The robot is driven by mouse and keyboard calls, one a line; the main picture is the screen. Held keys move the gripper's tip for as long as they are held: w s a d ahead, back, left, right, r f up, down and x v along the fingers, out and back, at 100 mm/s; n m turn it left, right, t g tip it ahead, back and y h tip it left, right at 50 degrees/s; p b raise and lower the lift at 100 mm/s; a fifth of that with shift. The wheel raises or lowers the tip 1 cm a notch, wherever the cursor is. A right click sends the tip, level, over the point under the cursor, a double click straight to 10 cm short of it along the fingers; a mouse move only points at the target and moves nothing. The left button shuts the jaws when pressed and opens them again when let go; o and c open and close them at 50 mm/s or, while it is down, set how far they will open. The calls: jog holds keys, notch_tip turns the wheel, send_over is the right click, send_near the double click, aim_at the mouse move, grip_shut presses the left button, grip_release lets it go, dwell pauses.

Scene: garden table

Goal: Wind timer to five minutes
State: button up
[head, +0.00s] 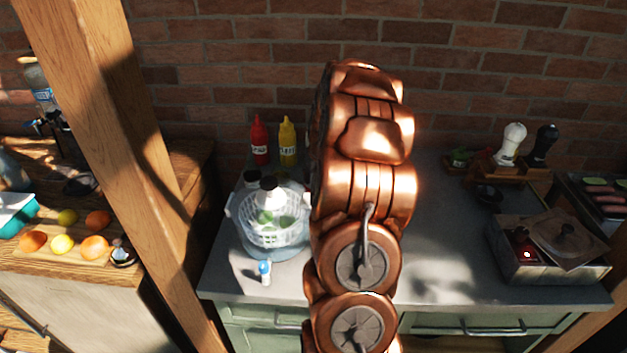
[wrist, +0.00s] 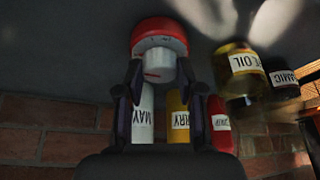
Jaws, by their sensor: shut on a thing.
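The timer (wrist: 160,31) shows in the wrist view as a round red body with a white knob (wrist: 158,63) that has a small red mark. My gripper (wrist: 160,76) is shut on the white knob, one dark fingertip at each side. The timer sits against the grey counter surface. The dial's numbers cannot be read, so its setting cannot be told. In the head view my copper arm hides the timer and gripper.
Close by in the wrist view are a mayonnaise bottle (wrist: 143,117), a yellow curry bottle (wrist: 178,117), a red bottle (wrist: 219,124), an oil bottle (wrist: 240,72) and a dark bottle (wrist: 283,82). A colander bowl (head: 274,222) and metal box (head: 548,266) stand on the counter (head: 440,285).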

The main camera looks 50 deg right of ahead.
dwell(0.3)
jog(key=o, duration=1.1)
jog(key=shift+o, duration=0.3)
jog(key=shift+r, duration=0.1)
jog(key=v, duration=1.1)
jog(key=shift+s+a+r, duration=0.15)
jog(key=shift+s+r, duration=0.1)
jog(key=shift+r, duration=0.1)
